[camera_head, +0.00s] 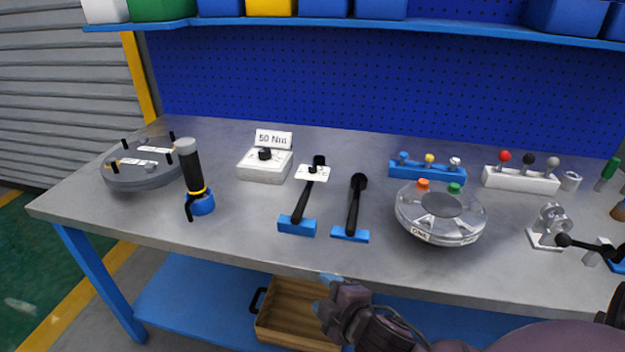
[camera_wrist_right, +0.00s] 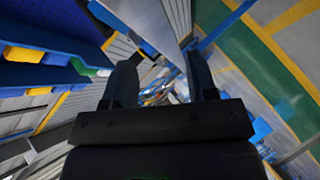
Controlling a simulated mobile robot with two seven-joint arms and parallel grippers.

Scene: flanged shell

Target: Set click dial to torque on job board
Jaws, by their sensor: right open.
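The click dial is a white box (camera_head: 264,167) with a black knob (camera_head: 265,154) on top, at the left middle of the bench in the head view. A white job board (camera_head: 273,140) reading "50 Nm" stands upright just behind it. The dial's own markings are too small to read. My right gripper (camera_head: 327,293) is low in the head view, in front of the bench's front edge, well apart from the dial. In the right wrist view my right gripper (camera_wrist_right: 162,85) shows two spread fingers with nothing between them. My left gripper is not in view.
On the bench (camera_head: 130,220) stand a grey flanged disc (camera_head: 142,178), a black and yellow tool (camera_head: 192,170), black-handled wrenches (camera_head: 300,205) on blue stands, and a round metal shell (camera_head: 440,228). A wooden crate (camera_head: 290,318) sits below. The bench's front left is clear.

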